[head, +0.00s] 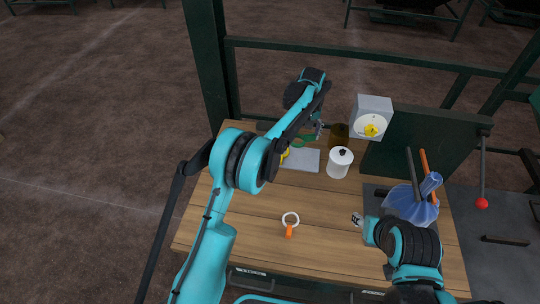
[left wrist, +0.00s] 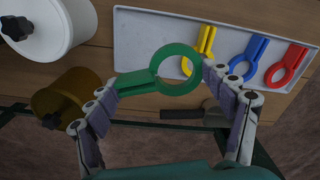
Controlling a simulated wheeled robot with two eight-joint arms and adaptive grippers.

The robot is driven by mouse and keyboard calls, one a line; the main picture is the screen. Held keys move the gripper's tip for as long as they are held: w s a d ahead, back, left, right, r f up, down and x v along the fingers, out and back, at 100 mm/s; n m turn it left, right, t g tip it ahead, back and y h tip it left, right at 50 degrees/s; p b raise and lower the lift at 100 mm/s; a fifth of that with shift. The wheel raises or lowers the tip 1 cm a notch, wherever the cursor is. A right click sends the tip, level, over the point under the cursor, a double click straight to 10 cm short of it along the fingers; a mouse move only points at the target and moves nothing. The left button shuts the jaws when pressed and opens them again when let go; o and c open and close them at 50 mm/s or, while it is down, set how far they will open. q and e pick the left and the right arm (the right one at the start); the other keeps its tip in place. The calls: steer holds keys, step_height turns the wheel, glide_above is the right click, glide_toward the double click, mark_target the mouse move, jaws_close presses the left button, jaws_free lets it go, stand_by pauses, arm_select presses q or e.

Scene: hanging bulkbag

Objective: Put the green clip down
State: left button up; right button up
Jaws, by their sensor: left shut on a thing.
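The green clip, a ring with a two-pronged tail, is held across my left gripper (left wrist: 163,80) in the left wrist view. One finger is at the tail end and the other at the ring (left wrist: 177,47). In the head view my left gripper (head: 318,130) is over the back of the table, and the green clip (head: 299,141) shows partly behind the arm. Below it lies a pale grey tray (left wrist: 140,40) holding a yellow clip (left wrist: 201,48), a blue clip (left wrist: 249,57) and a red clip (left wrist: 289,64). The green clip appears above the tray's edge.
A white jar with a black knob (head: 340,165) stands right of the tray (head: 308,161), with an amber jar (head: 339,134) behind. A grey box with a yellow knob (head: 371,118) is farther back. A white ring with an orange handle (head: 289,229) lies in front.

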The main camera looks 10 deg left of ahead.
mark_target(303, 155)
arm_select(q)
steer(key=shift+w+d+r, duration=0.1)
steer(key=shift+w+d, duration=0.3)
steer(key=shift+d, duration=0.05)
steer(key=shift+w+d, duration=0.1)
steer(key=shift+d, duration=0.05)
step_height(303, 155, down, 10)
steer(key=b, duration=0.3)
steer(key=shift+b, duration=0.3)
steer(key=shift+r, duration=0.1)
steer(key=o, duration=0.8)
